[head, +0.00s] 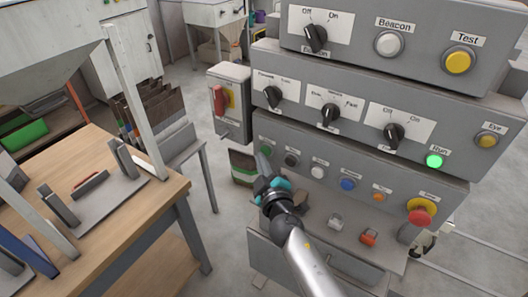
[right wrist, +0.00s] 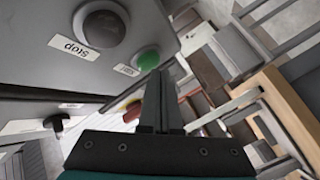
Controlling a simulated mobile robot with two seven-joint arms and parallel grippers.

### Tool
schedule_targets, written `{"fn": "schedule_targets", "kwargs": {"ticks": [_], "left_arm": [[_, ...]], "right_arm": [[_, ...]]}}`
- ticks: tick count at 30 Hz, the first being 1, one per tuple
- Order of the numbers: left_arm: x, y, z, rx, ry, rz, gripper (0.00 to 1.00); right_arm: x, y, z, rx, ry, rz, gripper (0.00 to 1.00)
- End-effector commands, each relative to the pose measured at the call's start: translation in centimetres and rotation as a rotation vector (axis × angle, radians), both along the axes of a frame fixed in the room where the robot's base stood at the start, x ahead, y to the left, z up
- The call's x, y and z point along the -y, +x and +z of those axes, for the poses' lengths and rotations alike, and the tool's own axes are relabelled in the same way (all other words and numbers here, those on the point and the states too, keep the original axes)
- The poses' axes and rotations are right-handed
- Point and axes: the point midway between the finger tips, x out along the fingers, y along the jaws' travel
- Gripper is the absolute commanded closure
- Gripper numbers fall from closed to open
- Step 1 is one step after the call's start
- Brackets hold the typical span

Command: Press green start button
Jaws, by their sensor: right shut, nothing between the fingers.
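The green start button (right wrist: 148,61) shows in the right wrist view at the panel's edge, beside a small label too blurred to read surely. In the head view it is at the left end of the lower button row (head: 265,150), partly behind my fingertips. My right gripper (head: 263,162) is shut and empty, its fingertips close to that button. In the right wrist view the shut fingers (right wrist: 165,80) stand just below and right of the green button. Whether they touch it I cannot tell. My left gripper is not in view.
A dark stop button (right wrist: 103,25) sits beside the green one. The row also holds a blue button (head: 348,184) and a red emergency knob (head: 421,213). A green lamp (head: 434,161) glows above. A red-handled switch box (head: 228,102) juts out left; a wooden table (head: 150,215) stands further left.

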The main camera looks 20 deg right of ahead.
Motion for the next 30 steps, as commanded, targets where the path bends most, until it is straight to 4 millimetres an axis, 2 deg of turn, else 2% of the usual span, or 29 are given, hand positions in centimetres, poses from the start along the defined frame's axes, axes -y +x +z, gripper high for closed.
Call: {"fn": "schedule_targets", "kwargs": {"ticks": [14,30], "left_arm": [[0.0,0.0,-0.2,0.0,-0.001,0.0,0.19],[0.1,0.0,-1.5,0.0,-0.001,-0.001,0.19]], "right_arm": [[-0.8,-0.6,-0.1,-0.001,0.002,0.001,1.0],[-4.9,-3.8,-0.1,-0.001,0.002,0.001,1.0]]}}
